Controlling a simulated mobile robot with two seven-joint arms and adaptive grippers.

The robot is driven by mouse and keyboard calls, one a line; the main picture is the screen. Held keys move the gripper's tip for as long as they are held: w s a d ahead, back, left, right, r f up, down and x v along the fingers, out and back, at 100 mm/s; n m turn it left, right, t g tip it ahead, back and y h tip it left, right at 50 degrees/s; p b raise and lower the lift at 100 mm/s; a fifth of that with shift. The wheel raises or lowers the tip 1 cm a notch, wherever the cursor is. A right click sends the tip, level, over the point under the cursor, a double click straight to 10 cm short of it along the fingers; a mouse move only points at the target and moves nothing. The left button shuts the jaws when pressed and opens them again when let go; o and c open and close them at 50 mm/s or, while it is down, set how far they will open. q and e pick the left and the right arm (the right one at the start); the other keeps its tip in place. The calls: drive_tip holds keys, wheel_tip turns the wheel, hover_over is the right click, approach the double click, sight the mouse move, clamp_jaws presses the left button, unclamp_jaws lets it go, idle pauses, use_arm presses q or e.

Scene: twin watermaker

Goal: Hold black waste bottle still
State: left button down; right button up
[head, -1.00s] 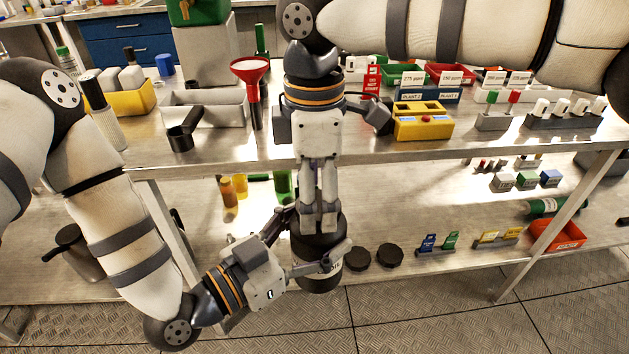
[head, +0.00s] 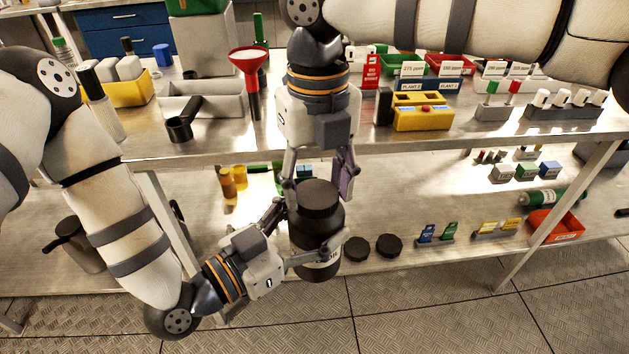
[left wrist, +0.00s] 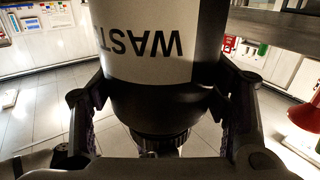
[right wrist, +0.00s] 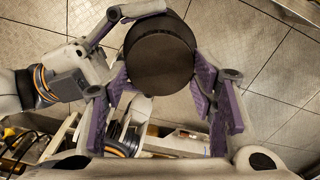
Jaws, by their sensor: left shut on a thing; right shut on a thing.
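The black waste bottle (head: 316,232) is upright in the head view, at the front edge of the lower shelf; I cannot tell whether its base rests on anything. Its pale label reads "WASTE", upside down in the left wrist view (left wrist: 142,50). My left gripper (head: 312,226) is shut on the bottle's body, one finger on each side. My right gripper (head: 319,188) comes from above, its fingers on either side of the round black cap (head: 319,197) and shut on it. The cap also shows between the purple pads in the right wrist view (right wrist: 158,62).
Two black discs (head: 388,244) lie on the lower shelf right of the bottle. Amber bottles (head: 228,182) stand behind it. A red funnel (head: 250,68) and a yellow box (head: 422,115) stand on the upper bench. Open floor lies in front.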

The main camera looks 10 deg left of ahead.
drive_tip(key=n, duration=0.7)
drive_tip(key=shift+w+r+n, duration=0.1)
drive_tip(key=shift+w+n, duration=0.05)
drive_tip(key=shift+n, duration=0.15)
drive_tip(key=n, duration=0.3)
drive_tip(key=shift+n, duration=0.4)
drive_tip(key=n, duration=0.7)
drive_tip(key=shift+w, duration=0.1)
drive_tip(key=n, duration=0.7)
drive_tip(key=shift+w, duration=0.1)
drive_tip(key=n, duration=0.6)
drive_tip(key=shift+w+n, duration=0.1)
drive_tip(key=shift+n, duration=0.3)
drive_tip(key=shift+a, duration=0.1)
drive_tip(key=shift+r, duration=0.2)
drive_tip(key=shift+r, duration=0.95)
